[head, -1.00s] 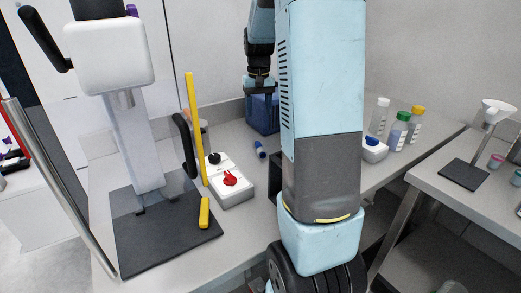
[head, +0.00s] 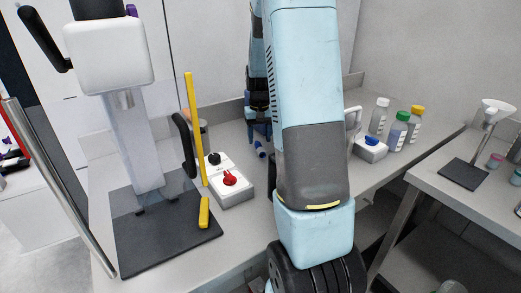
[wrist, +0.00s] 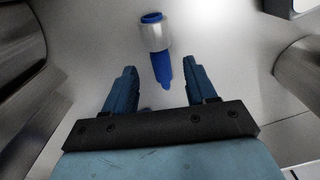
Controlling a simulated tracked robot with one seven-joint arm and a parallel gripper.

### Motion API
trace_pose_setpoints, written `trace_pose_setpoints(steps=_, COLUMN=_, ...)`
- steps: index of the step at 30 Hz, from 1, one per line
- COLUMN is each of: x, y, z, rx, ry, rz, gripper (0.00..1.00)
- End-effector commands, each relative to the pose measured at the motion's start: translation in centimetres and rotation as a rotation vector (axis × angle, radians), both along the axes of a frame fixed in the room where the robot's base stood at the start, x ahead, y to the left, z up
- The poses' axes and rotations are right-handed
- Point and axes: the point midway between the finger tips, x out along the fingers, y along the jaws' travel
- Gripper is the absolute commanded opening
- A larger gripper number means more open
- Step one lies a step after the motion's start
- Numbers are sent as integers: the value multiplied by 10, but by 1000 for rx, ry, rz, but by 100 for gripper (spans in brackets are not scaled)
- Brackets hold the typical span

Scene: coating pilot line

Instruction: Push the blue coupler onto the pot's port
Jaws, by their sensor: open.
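The blue coupler (wrist: 153,37) has a silver collar and lies on the bench in the wrist view. Its narrow blue tail points back between the fingertips of my gripper (wrist: 160,73), and its collar lies beyond them. The fingers are apart, one on each side of the tail, with nothing held. In the head view the coupler (head: 261,149) is small, just below my gripper (head: 259,134). I cannot make out the pot or its port; my arm hides part of the bench.
A white and grey control box (head: 230,182) with red and black knobs sits left of the coupler. A yellow upright bar (head: 194,125) and a white press-like stand (head: 110,60) are farther left. Bottles (head: 398,130) and a white box with a blue knob (head: 370,150) stand right of my arm.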

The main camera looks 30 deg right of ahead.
Motion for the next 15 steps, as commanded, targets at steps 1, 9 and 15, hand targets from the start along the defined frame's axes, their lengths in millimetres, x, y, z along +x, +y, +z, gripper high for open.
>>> trace_pose_setpoints(steps=1, x=-1, y=1, z=-9, rx=1, ry=4, rz=0, gripper=56)
trace_pose_setpoints(steps=9, x=-2, y=1, z=-35, rx=1, ry=2, rz=-2, gripper=56)
trace_pose_setpoints(steps=15, x=-2, y=1, z=-36, rx=0, ry=1, rz=-1, gripper=56)
